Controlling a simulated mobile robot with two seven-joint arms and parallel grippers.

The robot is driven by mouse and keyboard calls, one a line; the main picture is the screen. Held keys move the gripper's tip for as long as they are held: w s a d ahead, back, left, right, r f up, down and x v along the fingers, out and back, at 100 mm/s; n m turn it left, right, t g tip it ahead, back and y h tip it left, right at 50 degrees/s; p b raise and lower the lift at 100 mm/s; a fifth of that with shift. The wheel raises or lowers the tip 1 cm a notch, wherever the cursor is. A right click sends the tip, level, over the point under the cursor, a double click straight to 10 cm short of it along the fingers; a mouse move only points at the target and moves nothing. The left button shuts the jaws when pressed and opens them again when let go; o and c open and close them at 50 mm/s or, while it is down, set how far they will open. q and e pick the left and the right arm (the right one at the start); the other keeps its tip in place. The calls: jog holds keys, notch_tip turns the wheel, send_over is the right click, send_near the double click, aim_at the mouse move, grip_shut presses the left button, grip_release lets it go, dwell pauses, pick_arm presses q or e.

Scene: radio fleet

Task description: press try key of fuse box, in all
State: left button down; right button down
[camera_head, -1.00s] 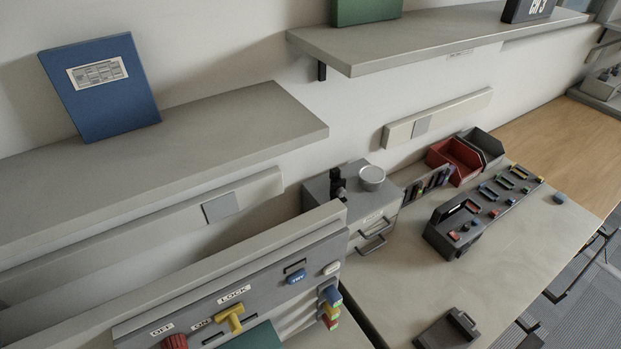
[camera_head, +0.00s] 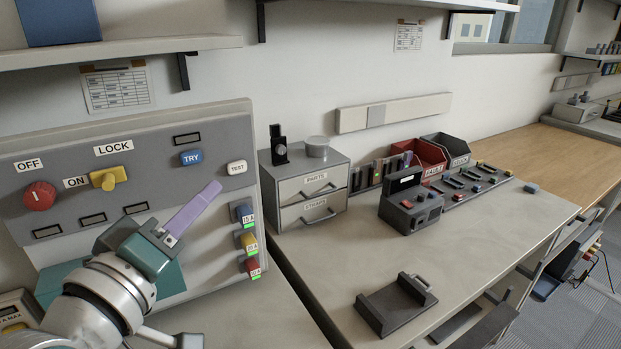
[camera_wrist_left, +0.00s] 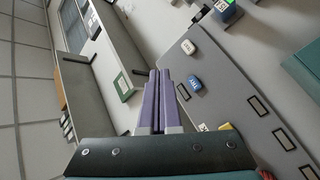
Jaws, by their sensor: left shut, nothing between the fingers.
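The fuse box (camera_head: 215,120) is a grey panel leaning at the left of the head view. Its blue TRY key (camera_head: 191,158) sits at the upper right of the panel, left of the white TEST key (camera_head: 237,167). The TRY key also shows in the left wrist view (camera_wrist_left: 193,83), right of the fingertips. My left gripper (camera_head: 214,190) is shut and empty, its purple fingers pointing up and right, just below the TRY and TEST keys in the picture. In the left wrist view the fingers (camera_wrist_left: 157,78) lie together. My right gripper is not in view.
The panel also bears a red knob (camera_head: 39,196), a yellow LOCK handle (camera_head: 108,179) and coloured fuses (camera_head: 244,214) at its right edge. A drawer unit (camera_head: 307,187), a dark radio (camera_head: 410,207) and a dark cradle (camera_head: 396,303) stand on the bench.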

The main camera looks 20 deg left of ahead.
aim_at(191, 158)
pick_arm(q)
jog(key=shift+a, duration=0.1)
jog(key=shift+w, duration=0.1)
jog(key=w+a+b, duration=0.4)
jog(key=w+a, duration=0.1)
jog(key=a, duration=0.1)
jog(key=shift+w+a, duration=0.3)
jog(key=shift+a, duration=0.05)
dwell(0.3)
jog(key=shift+w+a, duration=0.1)
dwell(1.9)
jog(key=shift+w+a+b, duration=0.2)
jog(key=shift+b, duration=0.2)
